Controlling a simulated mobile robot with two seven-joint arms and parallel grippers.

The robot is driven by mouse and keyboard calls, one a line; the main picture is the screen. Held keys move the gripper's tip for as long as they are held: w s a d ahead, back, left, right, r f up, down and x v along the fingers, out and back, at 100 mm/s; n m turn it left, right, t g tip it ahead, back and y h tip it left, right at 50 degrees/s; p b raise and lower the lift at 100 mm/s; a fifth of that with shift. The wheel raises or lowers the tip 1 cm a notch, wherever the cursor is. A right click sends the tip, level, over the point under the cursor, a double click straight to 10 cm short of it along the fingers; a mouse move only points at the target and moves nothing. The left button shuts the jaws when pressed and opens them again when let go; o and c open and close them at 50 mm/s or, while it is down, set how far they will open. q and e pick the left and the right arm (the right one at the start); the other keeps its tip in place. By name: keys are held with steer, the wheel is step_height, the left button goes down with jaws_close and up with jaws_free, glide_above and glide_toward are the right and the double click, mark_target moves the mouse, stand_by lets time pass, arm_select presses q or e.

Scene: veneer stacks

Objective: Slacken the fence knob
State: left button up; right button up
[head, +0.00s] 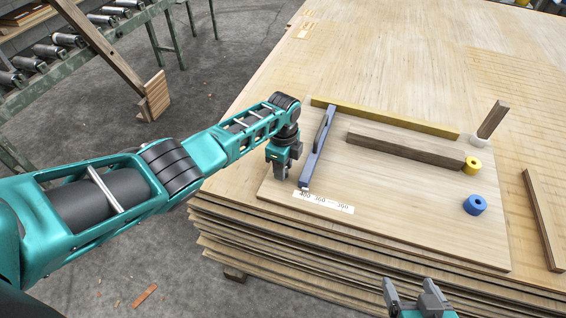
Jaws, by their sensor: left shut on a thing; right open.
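The blue-grey fence (312,160) lies across the left part of a pale board (400,200), beside a printed scale strip (323,202). My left gripper (281,173) points down at the fence's left side, near the board's left edge. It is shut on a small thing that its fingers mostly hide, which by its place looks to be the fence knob. My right gripper (412,292) is open and empty at the bottom of the view, in front of the stack.
A yellow strip (385,118) and a dark wooden bar (400,149) lie right of the fence. A yellow ring (473,165), a blue ring (475,205), a white ring (479,140) and loose wood (543,220) are further right. The board's front middle is clear.

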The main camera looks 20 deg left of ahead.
arm_select(q)
steer(key=shift+r+n, duration=0.1)
steer(key=shift+n, duration=0.9)
steer(key=n+p, duration=0.1)
steer(key=n, duration=0.1)
steer(key=shift+n, duration=0.3)
steer(key=n, duration=0.3)
steer(key=shift+n+p, duration=0.4)
steer(key=n, duration=0.3)
steer(key=shift+n, duration=0.3)
steer(key=n+p, duration=0.1)
steer(key=n, duration=0.5)
steer(key=shift+a, duration=0.1)
steer(key=n, duration=0.6)
steer(key=shift+w, duration=0.1)
steer(key=o, duration=1)
